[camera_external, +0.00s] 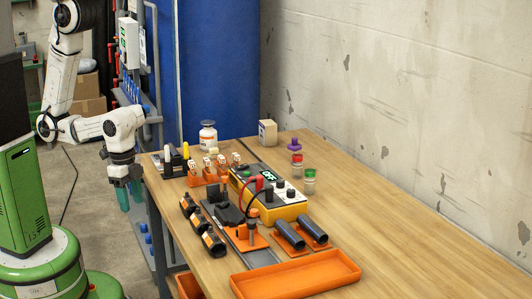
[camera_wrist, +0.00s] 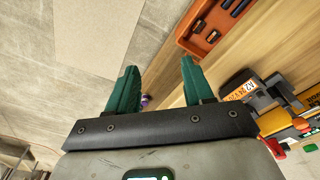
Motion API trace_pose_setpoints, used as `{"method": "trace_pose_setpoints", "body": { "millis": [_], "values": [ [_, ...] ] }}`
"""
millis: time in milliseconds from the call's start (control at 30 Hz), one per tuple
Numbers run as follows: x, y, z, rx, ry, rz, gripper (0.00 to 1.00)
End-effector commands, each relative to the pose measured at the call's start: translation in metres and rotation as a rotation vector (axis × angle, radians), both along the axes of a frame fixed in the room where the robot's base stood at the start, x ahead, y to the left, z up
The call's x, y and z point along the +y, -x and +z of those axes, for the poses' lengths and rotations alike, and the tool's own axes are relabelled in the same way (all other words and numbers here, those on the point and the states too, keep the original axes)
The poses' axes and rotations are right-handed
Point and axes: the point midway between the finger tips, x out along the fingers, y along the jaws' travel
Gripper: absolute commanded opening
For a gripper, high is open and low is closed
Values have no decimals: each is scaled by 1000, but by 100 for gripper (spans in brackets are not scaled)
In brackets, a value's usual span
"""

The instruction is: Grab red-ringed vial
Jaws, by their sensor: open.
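A small clear vial with a red ring (camera_external: 297,160) stands on the far part of the wooden table (camera_external: 400,250), near the wall. A purple-capped piece (camera_external: 294,145) appears just above or behind it; I cannot tell if they are one object. A green-capped vial (camera_external: 309,178) stands just in front. My gripper (camera_external: 130,197) hangs pointing down beside the table's left edge, well left of the vials. In the wrist view its teal fingers (camera_wrist: 158,68) are apart with nothing held. A small purple bit (camera_wrist: 146,99) shows beyond them; the red ring is not clear there.
A yellow meter (camera_external: 285,210) with cables stands left of the vials. Orange racks (camera_external: 208,173), black clamps and an orange tray (camera_external: 295,275) crowd the left and front. The table's right side is clear.

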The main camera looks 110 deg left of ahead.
Motion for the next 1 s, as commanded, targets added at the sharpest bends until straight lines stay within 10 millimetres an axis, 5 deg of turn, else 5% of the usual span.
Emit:
{"method": "trace_pose_setpoints", "body": {
  "millis": [300, 467, 700, 867, 1000],
  "values": [
    [0, 0, 0, 0, 0, 0, 52],
    [0, 0, 0, 0, 0, 0, 65],
    [2, -3, 0, -3, -4, 3, 65],
    [31, -43, 1, -38, -60, 64, 65],
    [95, -109, 11, -86, -164, 179, 65]
  ]
}}
